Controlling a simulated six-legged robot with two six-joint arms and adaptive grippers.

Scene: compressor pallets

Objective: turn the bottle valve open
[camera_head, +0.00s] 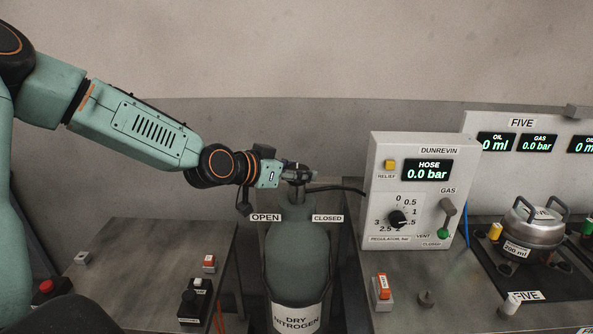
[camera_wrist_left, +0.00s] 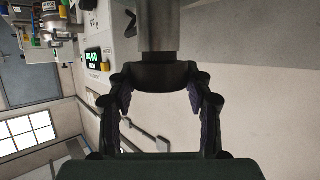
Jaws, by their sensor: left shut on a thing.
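The green gas bottle (camera_head: 297,250), labelled DRY NITROGEN, stands upright between two grey benches. Its valve (camera_head: 298,188) is at the top, partly hidden by my left gripper (camera_head: 300,172). OPEN (camera_head: 265,217) and CLOSED (camera_head: 328,218) labels sit left and right of the bottle neck. My left arm comes in from the left, and its gripper is shut on the valve. In the left wrist view, a dark round knob (camera_wrist_left: 160,77) on a grey stem shows by the fingers (camera_wrist_left: 160,105). How far the valve is turned cannot be told. My right gripper is not in view.
The white DUNREVIN panel (camera_head: 380,190) right of the bottle reads HOSE 0.0 bar. A black hose (camera_head: 340,189) runs from the valve area toward it. A silver pot (camera_head: 535,225) stands further right. The left bench (camera_head: 140,265) holds small switch boxes and has free room.

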